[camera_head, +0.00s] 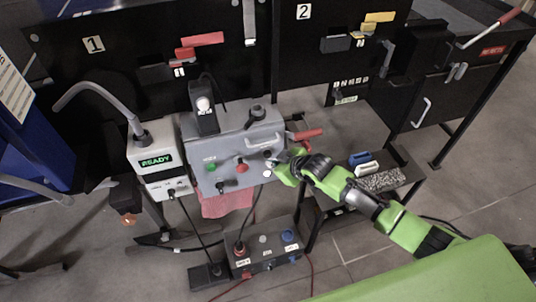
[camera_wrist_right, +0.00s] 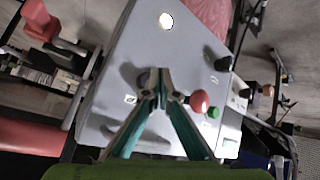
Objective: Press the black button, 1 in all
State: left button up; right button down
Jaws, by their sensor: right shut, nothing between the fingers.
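A grey control panel box (camera_head: 225,140) carries a green button (camera_head: 211,167), a red button (camera_head: 241,168) and a black knob-like control (camera_head: 220,187). A small dark round control (camera_head: 267,154) sits on its right part, close to my right gripper (camera_head: 285,166). In the right wrist view my right gripper (camera_wrist_right: 158,78) is shut and empty, its tips over the panel face (camera_wrist_right: 105,95). The red button (camera_wrist_right: 200,101), the green button (camera_wrist_right: 213,113) and the black control (camera_wrist_right: 223,62) stand to its right there. The tips hide the panel spot under them; I cannot tell if they touch. My left gripper is not in view.
A white READY box (camera_head: 157,160) stands left of the panel. A lower button box (camera_head: 265,252) with cables sits below. A red-handled lever (camera_head: 307,134) is at the panel's right side, near my right gripper. Black numbered cabinets line the back.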

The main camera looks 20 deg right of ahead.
jog(key=s+p, duration=0.3)
jog(key=s, duration=0.2)
jog(key=shift+d+f+p, duration=0.1)
jog(key=shift+d+p, duration=0.05)
jog(key=shift+p, duration=0.2)
dwell(0.7)
jog(key=s+d+f+m+g+h+b, duration=0.1)
jog(key=s+d+f+b, duration=0.1)
jog(key=s+f, duration=0.5)
jog(key=s+d+f+m+g+h+b, duration=0.1)
jog(key=s+d+f, duration=0.25)
jog(key=f, duration=0.75)
jog(key=s+d+f+m+g+b, duration=0.1)
jog(key=s+d+f+b, duration=0.1)
jog(key=s+f, duration=0.6)
jog(key=s+f+g+b, duration=0.1)
jog(key=s+f, duration=0.5)
jog(key=s, duration=0.4)
jog(key=s+a+f+m+g+b, duration=0.1)
jog(key=s+f+g, duration=0.1)
jog(key=s+f, duration=0.4)
jog(key=s+f+m+g+h+b, duration=0.1)
jog(key=s+f, duration=0.5)
jog(key=s, duration=0.8)
jog(key=shift+a+f+g+b, duration=0.2)
jog(key=shift+a+g+b, duration=0.1)
jog(key=shift+g+b, duration=0.15)
